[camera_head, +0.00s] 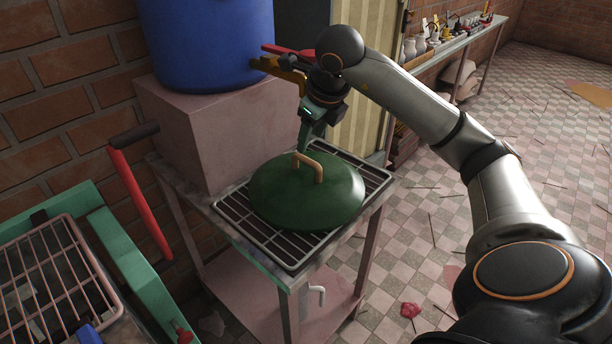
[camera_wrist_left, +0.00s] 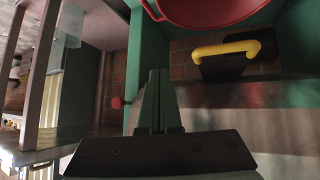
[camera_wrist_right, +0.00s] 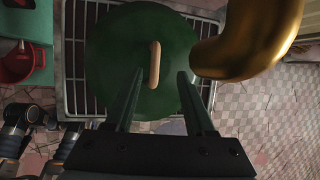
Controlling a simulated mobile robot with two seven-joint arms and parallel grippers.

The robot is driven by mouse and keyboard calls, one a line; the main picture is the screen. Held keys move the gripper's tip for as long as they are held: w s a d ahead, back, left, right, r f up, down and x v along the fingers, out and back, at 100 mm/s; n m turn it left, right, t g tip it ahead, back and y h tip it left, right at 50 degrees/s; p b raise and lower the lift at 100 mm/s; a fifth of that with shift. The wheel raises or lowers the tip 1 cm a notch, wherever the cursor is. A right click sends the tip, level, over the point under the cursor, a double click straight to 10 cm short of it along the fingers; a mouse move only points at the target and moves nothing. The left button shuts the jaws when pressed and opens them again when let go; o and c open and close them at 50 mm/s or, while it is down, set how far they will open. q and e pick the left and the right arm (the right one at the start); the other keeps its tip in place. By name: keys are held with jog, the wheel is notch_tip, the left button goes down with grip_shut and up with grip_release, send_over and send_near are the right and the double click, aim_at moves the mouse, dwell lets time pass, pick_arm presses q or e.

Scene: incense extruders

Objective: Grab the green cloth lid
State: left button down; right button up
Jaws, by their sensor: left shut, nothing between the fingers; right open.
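The green lid (camera_head: 275,195) is a dark green dome with a tan loop handle (camera_head: 308,163) on top. It rests on a metal grill rack on a small table. In the right wrist view the lid (camera_wrist_right: 110,50) lies ahead of the fingers, with its handle (camera_wrist_right: 154,66) appearing in the gap between them. My right gripper (camera_head: 301,148) is open, its fingers pointing down just behind the handle; whether they touch it, I cannot tell. My left gripper (camera_wrist_left: 156,75) is shut and empty in the left wrist view, and is out of the head view.
A blue barrel (camera_head: 206,40) stands on a pinkish block (camera_head: 225,130) behind the lid. Its brass spout (camera_head: 284,74), large in the right wrist view (camera_wrist_right: 250,38), is close to my right gripper. A green-framed bench with a red lever (camera_head: 140,200) stands at left. The tiled floor at right is open.

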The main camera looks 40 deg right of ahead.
aim_at(304, 157)
jog(key=x, duration=0.3)
jog(key=shift+f, duration=0.2)
jog(key=x, duration=0.3)
jog(key=b+x, duration=0.1)
jog(key=shift+a+f, duration=0.35)
jog(key=shift+w+d+f, duration=0.1)
jog(key=shift+w+f, duration=0.1)
jog(key=shift+f, duration=0.1)
grip_shut()
dwell(0.6)
